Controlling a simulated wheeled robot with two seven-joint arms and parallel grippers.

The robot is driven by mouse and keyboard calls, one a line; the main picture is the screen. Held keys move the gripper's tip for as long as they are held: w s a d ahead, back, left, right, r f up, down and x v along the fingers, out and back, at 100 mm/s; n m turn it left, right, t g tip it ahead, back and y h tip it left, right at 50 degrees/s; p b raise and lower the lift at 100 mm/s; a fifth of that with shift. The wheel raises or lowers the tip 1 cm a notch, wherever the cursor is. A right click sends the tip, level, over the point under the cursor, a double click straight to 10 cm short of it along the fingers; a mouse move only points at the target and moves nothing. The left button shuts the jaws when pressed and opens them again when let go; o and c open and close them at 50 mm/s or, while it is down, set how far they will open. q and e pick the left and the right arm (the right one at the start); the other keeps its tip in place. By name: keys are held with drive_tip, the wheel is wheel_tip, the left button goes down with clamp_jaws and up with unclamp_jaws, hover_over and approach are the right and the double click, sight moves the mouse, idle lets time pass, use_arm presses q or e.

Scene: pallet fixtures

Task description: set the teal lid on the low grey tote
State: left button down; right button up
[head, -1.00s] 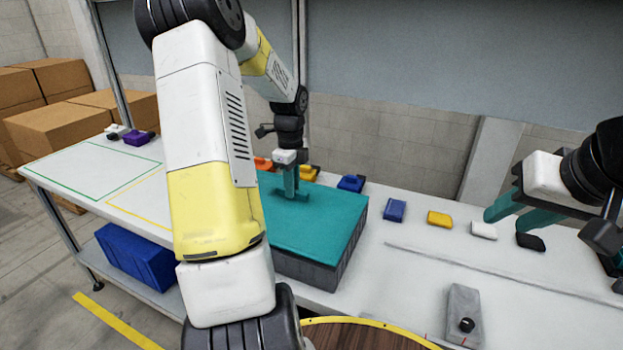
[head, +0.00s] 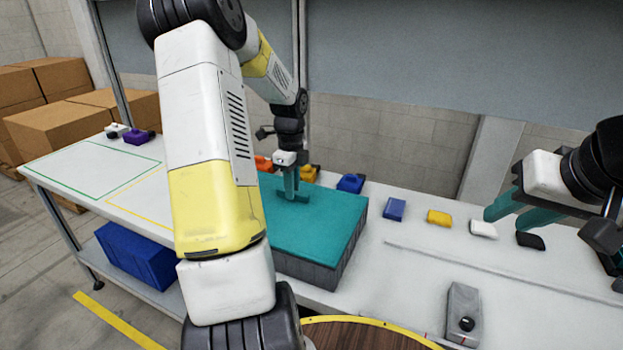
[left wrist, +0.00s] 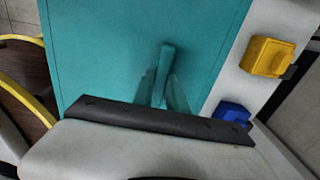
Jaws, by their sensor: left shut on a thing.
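The teal lid (head: 325,222) lies flat over the low grey tote (head: 312,270) on the bench, its edges close to lined up with the tote's walls. Any small gap under the lid is too fine to tell. My left gripper (head: 291,194) points down at the lid's middle and is shut on its grip. In the left wrist view the lid (left wrist: 110,60) fills the middle, with the teal fingers together at its centre. My arm hides the lid's left part in the head view. My right gripper (head: 555,238) hangs at the right, empty, its fingers apart.
Behind the lid stand an orange block (head: 263,163) and a blue one (head: 350,183). Blue, yellow (head: 439,217), white and black pieces line the bench to the right. A grey knob box (head: 463,312) sits in front. Green and yellow outlined areas at left are clear.

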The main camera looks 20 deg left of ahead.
use_arm(q)
drive_tip(key=shift+f, duration=0.35)
idle(0.3)
drive_tip(key=c, duration=1.3)
unclamp_jaws()
drive_tip(key=shift+o, duration=0.2)
wheel_tip(320, 180, up, 8)
drive_tip(key=shift+f, duration=0.1)
